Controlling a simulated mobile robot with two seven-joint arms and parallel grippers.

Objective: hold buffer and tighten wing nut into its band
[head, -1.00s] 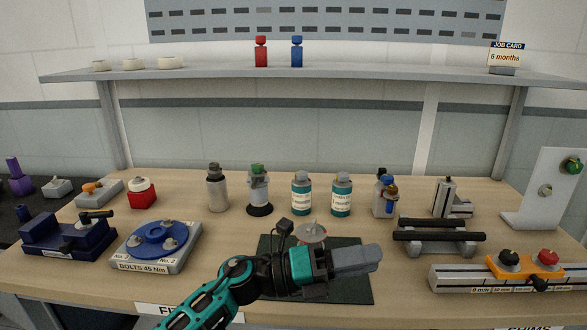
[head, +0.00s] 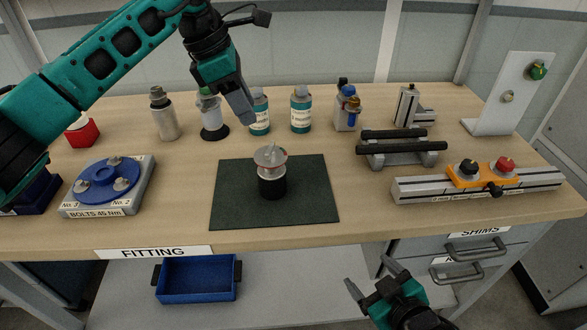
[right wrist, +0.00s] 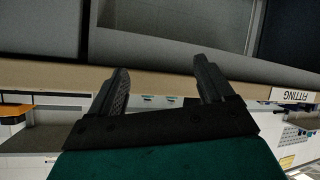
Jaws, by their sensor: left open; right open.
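The buffer (head: 272,184) stands upright on the dark green mat (head: 318,208) in the head view. My right gripper (head: 370,274) is open and empty, in front of the bench at lower right. Its two spread fingers also show in the right wrist view (right wrist: 162,80).
A blue bolt fixture (head: 108,178) is left of the mat. Several bottles stand behind it, including a teal-labelled one (head: 301,110). A black-barred stand (head: 402,150) and a rail with an orange slider (head: 482,178) are at right. A blue tray (head: 197,279) is below the bench top.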

